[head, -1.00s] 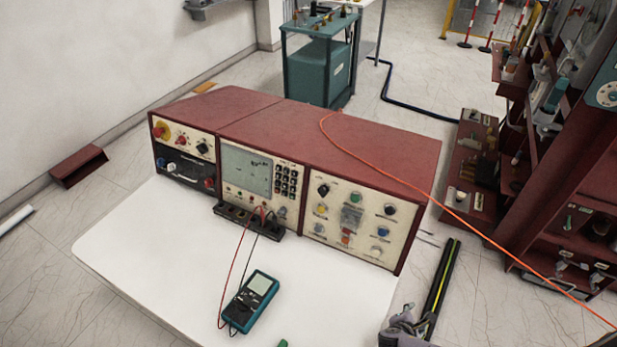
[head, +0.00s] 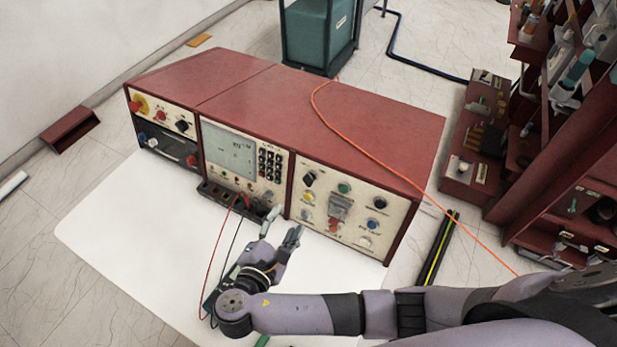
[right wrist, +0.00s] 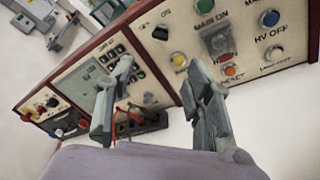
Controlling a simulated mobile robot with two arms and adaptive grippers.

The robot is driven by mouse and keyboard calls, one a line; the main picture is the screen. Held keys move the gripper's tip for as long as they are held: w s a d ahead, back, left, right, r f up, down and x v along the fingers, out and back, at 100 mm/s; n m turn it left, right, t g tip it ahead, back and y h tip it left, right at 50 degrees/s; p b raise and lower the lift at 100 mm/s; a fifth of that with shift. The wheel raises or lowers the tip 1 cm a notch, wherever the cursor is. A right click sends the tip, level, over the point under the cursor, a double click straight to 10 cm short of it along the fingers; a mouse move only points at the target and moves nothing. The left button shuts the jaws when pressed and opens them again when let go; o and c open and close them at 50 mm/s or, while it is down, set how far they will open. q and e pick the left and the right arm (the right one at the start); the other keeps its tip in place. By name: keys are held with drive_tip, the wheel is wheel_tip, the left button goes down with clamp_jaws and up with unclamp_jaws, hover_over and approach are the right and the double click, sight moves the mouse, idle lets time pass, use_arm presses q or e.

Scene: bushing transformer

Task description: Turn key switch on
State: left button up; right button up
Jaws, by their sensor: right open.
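The red control console (head: 290,110) stands on the white table. Its right panel (head: 345,208) carries a black knob (head: 309,179) at upper left, a green button (head: 344,188), a yellow button (head: 308,198) and others. The knob also shows in the right wrist view (right wrist: 160,33). I cannot tell for certain which control is the key switch. My right gripper (head: 282,229) is open and empty, in front of the console between the middle and right panels. In the right wrist view, its two fingers (right wrist: 161,78) are spread toward the panels, apart from the knob. My left gripper is not in view.
Red and black test leads (head: 220,245) run from the terminal block (head: 232,202) down behind my right arm. The multimeter is mostly hidden by that arm. An orange cable (head: 375,155) crosses the console top. White tabletop (head: 120,230) is clear at left.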

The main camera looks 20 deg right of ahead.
sight(307, 184)
drive_tip(key=p+x, duration=0.3)
drive_tip(key=x, duration=1.1)
drive_tip(key=shift+w+d, duration=0.2)
drive_tip(key=shift+w+d+f, duration=0.2)
drive_tip(key=shift+w+d, duration=0.1)
drive_tip(key=shift+w, duration=0.05)
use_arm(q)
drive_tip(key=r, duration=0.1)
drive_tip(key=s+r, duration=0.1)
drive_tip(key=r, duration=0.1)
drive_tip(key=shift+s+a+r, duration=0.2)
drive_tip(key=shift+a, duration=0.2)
use_arm(e)
drive_tip(key=shift+c, duration=0.4)
drive_tip(key=shift+c, duration=1.4)
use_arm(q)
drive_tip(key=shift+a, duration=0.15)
use_arm(e)
clamp_jaws()
